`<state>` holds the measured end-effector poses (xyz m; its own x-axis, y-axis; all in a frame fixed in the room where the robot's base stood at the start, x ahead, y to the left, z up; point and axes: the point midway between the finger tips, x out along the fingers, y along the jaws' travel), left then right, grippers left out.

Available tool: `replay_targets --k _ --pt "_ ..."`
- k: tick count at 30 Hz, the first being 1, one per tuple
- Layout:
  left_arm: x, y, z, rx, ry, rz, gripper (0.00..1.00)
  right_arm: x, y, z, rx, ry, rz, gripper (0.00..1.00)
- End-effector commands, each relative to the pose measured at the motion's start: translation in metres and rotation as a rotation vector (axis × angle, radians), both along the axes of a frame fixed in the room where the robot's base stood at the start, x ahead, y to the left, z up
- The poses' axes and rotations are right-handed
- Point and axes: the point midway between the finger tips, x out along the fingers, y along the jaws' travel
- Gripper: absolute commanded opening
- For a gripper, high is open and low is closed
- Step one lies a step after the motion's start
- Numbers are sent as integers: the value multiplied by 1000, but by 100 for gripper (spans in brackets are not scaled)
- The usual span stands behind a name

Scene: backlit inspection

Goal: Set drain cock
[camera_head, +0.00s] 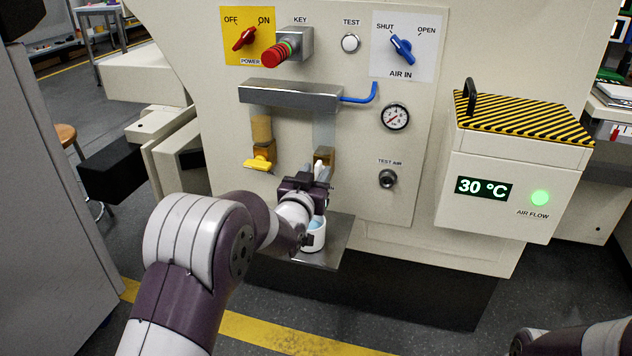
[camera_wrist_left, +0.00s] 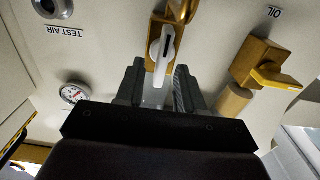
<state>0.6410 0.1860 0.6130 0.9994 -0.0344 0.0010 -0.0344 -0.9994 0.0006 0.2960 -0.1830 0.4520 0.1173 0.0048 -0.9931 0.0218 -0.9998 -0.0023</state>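The drain cock has a brass body (camera_head: 324,154) with a white lever (camera_head: 321,171), below a clear bowl (camera_head: 324,130) on the panel. In the left wrist view, the white lever (camera_wrist_left: 165,52) hangs from the brass body, tilted slightly. My left gripper (camera_head: 309,178) is at the cock. In the wrist view, its two dark fingers (camera_wrist_left: 157,82) stand apart on either side of the lever's lower end, with gaps visible. Contact is not visible. In the head view, the gripper hides part of the lever. Part of my right arm shows at the lower right; its gripper is out of view.
A second brass cock with a yellow handle (camera_head: 257,164) sits to the left, labelled OIL in the wrist view. Below my gripper, a white cup (camera_head: 314,238) with blue contents stands on a metal shelf (camera_head: 338,243). A TEST AIR port (camera_head: 387,179) is to the right.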

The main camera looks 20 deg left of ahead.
Motion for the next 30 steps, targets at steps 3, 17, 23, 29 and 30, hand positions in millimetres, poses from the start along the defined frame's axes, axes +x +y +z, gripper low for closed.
replay_targets --k 3,17,23,29,30 --pt "6 0 -1 0 1 0 37 0 0 -3 0 0 0 43" --pt "7 0 0 0 1 0 0 0 0 -2 0 0 0 43" --pt "7 -1 0 11 1 0 0 0 0 -2 0 0 0 43" --pt "7 -2 1 80 -1 0 0 0 0 0 0 0 0 43" --pt "7 -2 1 103 -2 0 0 0 0 1 0 0 0 43"
